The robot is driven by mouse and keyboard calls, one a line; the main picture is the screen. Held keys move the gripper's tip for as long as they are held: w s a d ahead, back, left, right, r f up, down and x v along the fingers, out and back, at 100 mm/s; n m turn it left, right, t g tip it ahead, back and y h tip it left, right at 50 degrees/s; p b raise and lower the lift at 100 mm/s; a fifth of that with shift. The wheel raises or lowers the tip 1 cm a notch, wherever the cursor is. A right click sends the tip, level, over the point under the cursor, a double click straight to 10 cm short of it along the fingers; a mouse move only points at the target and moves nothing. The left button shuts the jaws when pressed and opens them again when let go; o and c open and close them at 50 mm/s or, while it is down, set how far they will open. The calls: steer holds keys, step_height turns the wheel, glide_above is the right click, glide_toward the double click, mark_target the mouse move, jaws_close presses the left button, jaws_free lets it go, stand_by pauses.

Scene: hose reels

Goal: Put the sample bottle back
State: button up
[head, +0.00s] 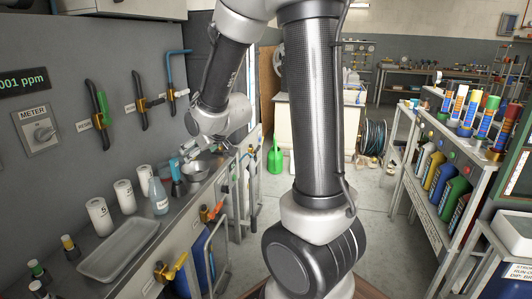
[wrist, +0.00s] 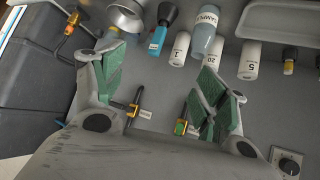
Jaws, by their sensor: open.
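The sample bottle (head: 158,196) stands on the counter at the left, grey-blue with a white label and a narrower neck. In the wrist view the sample bottle (wrist: 207,38) shows at the top, right of centre, its SAMPLE label readable. My gripper (wrist: 160,65) is open, its green-padded fingers spread wide, with nothing between them. The bottle is apart from both fingers, beyond the right one in the wrist view. In the head view my gripper (head: 184,152) is above the counter near the metal bowl, small and partly hidden by my wrist.
White numbered cylinders (head: 98,216) stand around the bottle. A shallow tray (head: 122,248) lies in front, and a metal bowl (head: 195,170) and a teal bottle (wrist: 157,41) stand beyond. Pipes with brass valves (head: 141,103) stick out from the wall. A bottle shelf (head: 455,180) stands right.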

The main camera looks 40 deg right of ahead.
steer(key=s+d+r+m+g, duration=0.1)
steer(key=s+r+g, duration=0.2)
steer(key=s, duration=1.1)
steer(key=s+d+r+m+g, duration=0.1)
steer(key=s+r, duration=0.4)
steer(key=s, duration=1)
steer(key=shift+d+r+g+h, duration=0.15)
steer(key=shift+d+g+h, duration=0.25)
steer(key=shift+g, duration=0.5)
